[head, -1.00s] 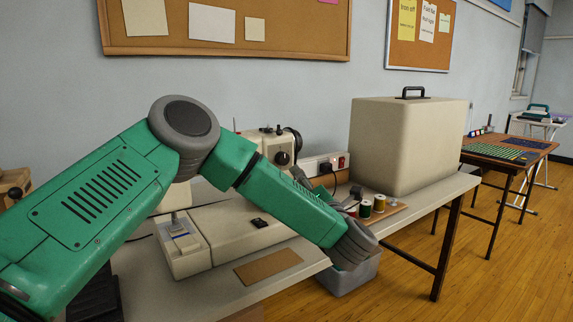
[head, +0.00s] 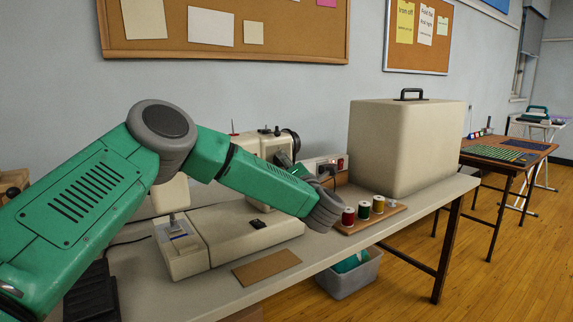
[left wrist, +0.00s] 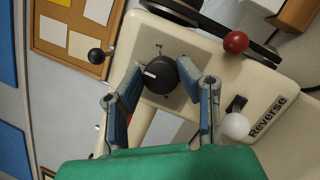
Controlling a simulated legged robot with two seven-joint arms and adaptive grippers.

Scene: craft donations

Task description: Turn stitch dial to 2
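The stitch dial (left wrist: 160,75) is a round black knob with a white mark on the cream sewing machine (left wrist: 212,58). In the left wrist view its white mark points left; the small marks around it are too small to read. My left gripper (left wrist: 158,70) is open, with one blue-grey finger on each side of the dial. I cannot tell whether either finger touches it. In the head view the sewing machine (head: 238,228) stands on the table, and my left gripper (head: 286,160) is at its upright end, hiding the dial. My right gripper is not in view.
A red ball knob (left wrist: 235,42), a white ball knob (left wrist: 236,126) and a black switch (left wrist: 236,104) by the "Reverse" label sit near the dial. Thread spools (head: 363,211) stand on a wooden board (head: 392,211) beside my wrist. A beige case (head: 408,145) stands behind.

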